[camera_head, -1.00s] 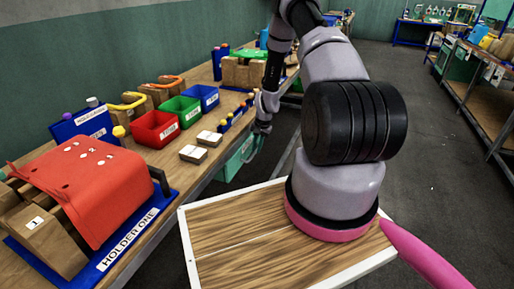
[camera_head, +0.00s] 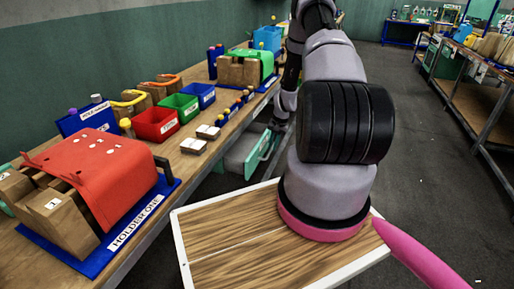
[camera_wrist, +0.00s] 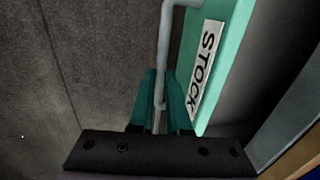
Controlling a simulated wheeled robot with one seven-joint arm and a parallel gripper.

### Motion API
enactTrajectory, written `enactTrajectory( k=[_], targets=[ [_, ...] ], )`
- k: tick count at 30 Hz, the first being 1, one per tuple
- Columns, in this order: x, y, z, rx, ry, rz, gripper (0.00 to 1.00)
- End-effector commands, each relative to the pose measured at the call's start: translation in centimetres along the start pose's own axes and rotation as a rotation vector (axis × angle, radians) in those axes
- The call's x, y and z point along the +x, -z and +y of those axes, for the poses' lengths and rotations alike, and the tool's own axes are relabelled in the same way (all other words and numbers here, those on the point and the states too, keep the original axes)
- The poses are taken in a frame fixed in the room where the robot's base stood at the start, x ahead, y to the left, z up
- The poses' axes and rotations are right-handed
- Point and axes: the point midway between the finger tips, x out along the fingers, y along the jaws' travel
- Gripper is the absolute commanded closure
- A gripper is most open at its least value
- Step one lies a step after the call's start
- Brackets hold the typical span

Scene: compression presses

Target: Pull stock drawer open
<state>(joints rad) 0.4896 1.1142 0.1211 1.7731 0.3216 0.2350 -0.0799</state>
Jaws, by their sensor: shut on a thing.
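The stock drawer (camera_head: 240,152) stands partly pulled out from under the long bench, with its pale inside and green front showing in the head view. In the wrist view its green front (camera_wrist: 222,60) carries a white label reading STOCK. A grey bar handle (camera_wrist: 164,40) runs along that front. My gripper (camera_wrist: 159,88) has its two green fingers shut on the handle bar, one on either side. In the head view my arm reaches down beside the drawer, and the fingers are hard to make out there.
The long bench (camera_head: 135,242) at left holds a red press (camera_head: 95,170), bins and small blocks along its edge. A green press (camera_head: 250,62) stands farther back. Another bench (camera_head: 460,75) is at right. The grey floor (camera_head: 425,170) between the benches is clear.

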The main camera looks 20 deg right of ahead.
Motion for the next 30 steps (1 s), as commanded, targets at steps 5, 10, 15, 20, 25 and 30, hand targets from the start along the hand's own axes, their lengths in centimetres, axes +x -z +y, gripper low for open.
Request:
enactTrajectory(
  k=[5,10,15,20,25,30],
  targets=[
    [-1.2,0.7,5.6,0.007,0.000,0.000,1.00],
    [-2.0,0.6,9.9,0.006,0.000,0.000,1.00],
    [-2.6,0.6,12.9,0.004,0.000,0.000,1.00],
    [-2.9,0.6,14.3,0.000,0.000,-0.001,1.00],
    [-3.0,0.6,14.8,-0.001,0.000,-0.001,1.00],
    [-3.0,0.6,14.8,-0.001,0.000,-0.001,1.00]
  ],
)
